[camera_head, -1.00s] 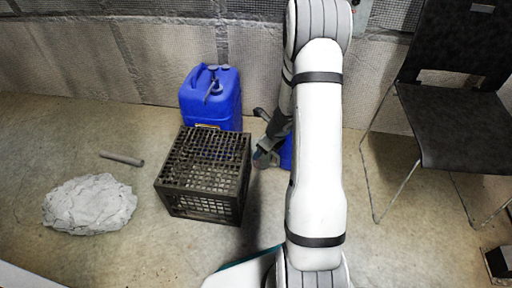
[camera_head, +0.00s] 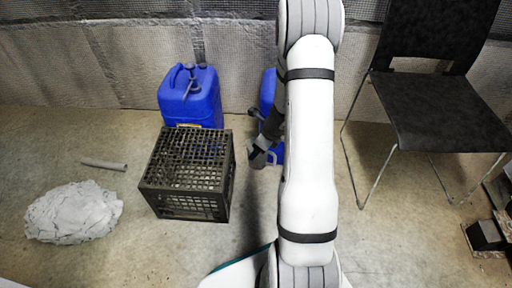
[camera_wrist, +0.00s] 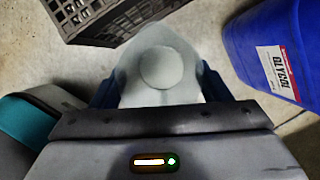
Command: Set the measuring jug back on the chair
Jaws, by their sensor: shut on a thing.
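A pale grey, translucent-looking vessel, which I take for the measuring jug (camera_wrist: 157,68), is between the blue fingers of my gripper (camera_wrist: 160,90) in the wrist view. My gripper is shut on it. A round disc shows on its near face; its handle and markings cannot be made out. In the head view my gripper (camera_head: 262,150) hangs over the floor right of the black crate, and my arm hides much of that area. The chair (camera_head: 440,112) stands at the right, apart from my gripper. Its black seat shows no object on it.
A black mesh crate (camera_head: 187,175) stands left of my gripper. A blue canister (camera_head: 190,97) is behind it, and another (camera_head: 268,90) is partly hidden by my arm. A grey crumpled heap (camera_head: 73,212) and a short rod (camera_head: 104,164) lie left. A dark box (camera_head: 486,235) sits lower right.

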